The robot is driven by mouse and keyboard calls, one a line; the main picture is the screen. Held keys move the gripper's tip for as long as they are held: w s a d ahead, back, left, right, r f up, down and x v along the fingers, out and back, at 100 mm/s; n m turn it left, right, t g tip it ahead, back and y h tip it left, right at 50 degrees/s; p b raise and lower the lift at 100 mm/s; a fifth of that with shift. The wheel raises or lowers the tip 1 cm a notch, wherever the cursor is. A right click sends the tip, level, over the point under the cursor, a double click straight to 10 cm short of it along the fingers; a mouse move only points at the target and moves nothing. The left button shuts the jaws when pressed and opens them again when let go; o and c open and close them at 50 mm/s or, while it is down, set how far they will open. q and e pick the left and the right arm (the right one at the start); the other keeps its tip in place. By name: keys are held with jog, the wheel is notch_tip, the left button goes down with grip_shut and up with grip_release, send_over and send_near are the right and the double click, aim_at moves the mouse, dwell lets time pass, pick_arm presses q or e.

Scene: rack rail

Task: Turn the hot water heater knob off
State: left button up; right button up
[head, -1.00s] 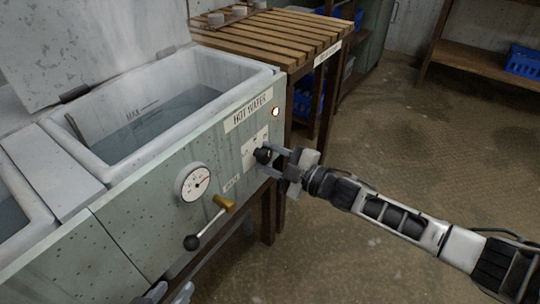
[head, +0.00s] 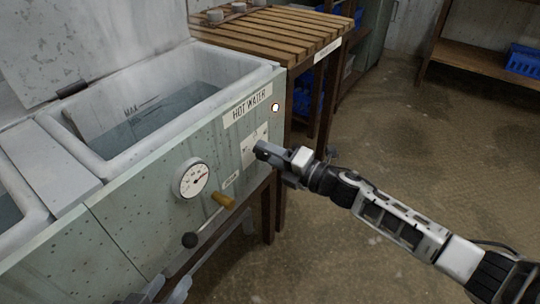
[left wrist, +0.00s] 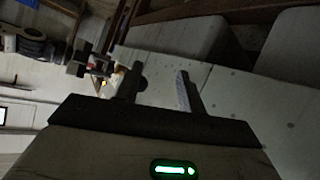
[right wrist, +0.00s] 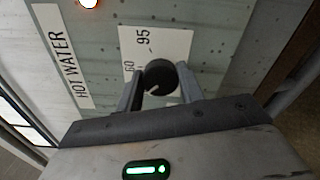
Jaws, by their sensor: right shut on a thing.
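The black hot water knob (right wrist: 161,74) sits on a white scale plate (right wrist: 153,45) on the heater's front. My right gripper (right wrist: 160,84) is shut on it, one finger on each side, in the right wrist view. A short pale mark shows on the knob's face. The plate's readable marks include 95. In the head view my right gripper (head: 268,154) hides the knob. The HOT WATER label (head: 248,109) is above, with a lit indicator light (head: 275,107) beside it. My left gripper (left wrist: 158,85) is open and empty, low in front of the heater.
A dial gauge (head: 192,179) and a brass drain valve (head: 222,200) with a black-ended lever are left of the knob. The open water basin (head: 90,165) is above. A slatted wooden table (head: 275,32) adjoins the heater. Floor at right is clear.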

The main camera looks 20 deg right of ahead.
pick_arm(q)
jog(key=shift+d+r+b, duration=0.2)
jog(key=shift+r+b, duration=0.1)
jog(key=shift+b, duration=0.05)
pick_arm(e)
jog(key=shift+n, duration=1.2)
pick_arm(q)
jog(key=shift+r+t, duration=0.15)
jog(key=shift+t, duration=0.15)
pick_arm(e)
jog(key=o, duration=1)
jog(key=shift+s, duration=0.1)
pick_arm(q)
jog(key=shift+s+a+f+g+p, duration=0.1)
jog(key=shift+a+f+g+p, duration=0.1)
jog(key=shift+f+g+p, duration=0.35)
pick_arm(e)
jog(key=v, duration=1.5)
jog(key=shift+s+d, duration=0.25)
jog(key=shift+d, duration=0.05)
